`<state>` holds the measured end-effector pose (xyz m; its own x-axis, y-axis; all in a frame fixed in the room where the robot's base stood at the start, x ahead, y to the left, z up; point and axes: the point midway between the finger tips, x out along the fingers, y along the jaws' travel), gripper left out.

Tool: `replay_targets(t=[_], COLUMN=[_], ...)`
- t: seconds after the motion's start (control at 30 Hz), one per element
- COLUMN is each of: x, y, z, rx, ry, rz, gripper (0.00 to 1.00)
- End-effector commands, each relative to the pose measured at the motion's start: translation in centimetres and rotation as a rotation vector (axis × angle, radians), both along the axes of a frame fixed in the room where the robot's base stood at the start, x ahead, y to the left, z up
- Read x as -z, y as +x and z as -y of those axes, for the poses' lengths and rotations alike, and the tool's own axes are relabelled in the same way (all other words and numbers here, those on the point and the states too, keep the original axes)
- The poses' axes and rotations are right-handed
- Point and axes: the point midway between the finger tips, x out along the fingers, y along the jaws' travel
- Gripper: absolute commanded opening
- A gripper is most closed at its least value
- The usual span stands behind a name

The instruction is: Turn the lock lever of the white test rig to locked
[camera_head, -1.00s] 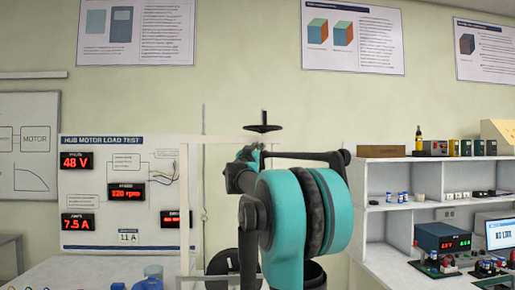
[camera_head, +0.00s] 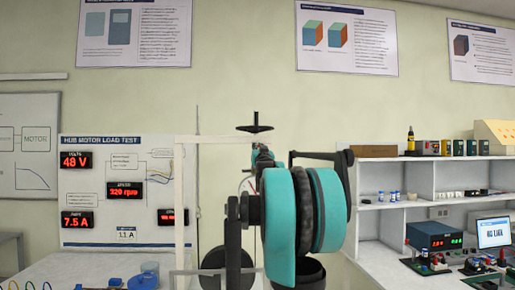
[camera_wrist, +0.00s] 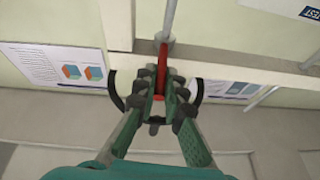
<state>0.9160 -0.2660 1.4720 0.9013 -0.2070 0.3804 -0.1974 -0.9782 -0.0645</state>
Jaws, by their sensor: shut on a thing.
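The white test rig (camera_head: 180,205) is an upright white frame left of my arm in the head view. In the wrist view its white beam (camera_wrist: 225,64) crosses the upper part. The red lock lever (camera_wrist: 162,68) hangs from a light rod there, between my gripper's fingers. My gripper (camera_wrist: 160,92), with green and dark fingers, is shut on the lever's lower part. In the head view my gripper (camera_head: 262,158) is small and partly hidden behind my teal arm joints, and the lever cannot be made out.
A black handwheel-like part (camera_head: 255,128) sits at the top of the rig. A black curved handle (camera_wrist: 115,92) shows beside the fingers. A panel with red displays (camera_head: 115,190) stands at left. White shelves (camera_head: 430,182) and a bench with instruments are at right.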

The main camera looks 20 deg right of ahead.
Motion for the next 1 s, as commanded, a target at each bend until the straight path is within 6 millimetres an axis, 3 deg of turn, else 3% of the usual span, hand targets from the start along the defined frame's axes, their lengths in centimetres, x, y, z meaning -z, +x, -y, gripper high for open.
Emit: replay_targets(t=[1.0], x=[-0.1], y=[0.2], z=[2.8], rx=[-0.426], ry=[0.002], rz=[0.002], gripper=[0.00])
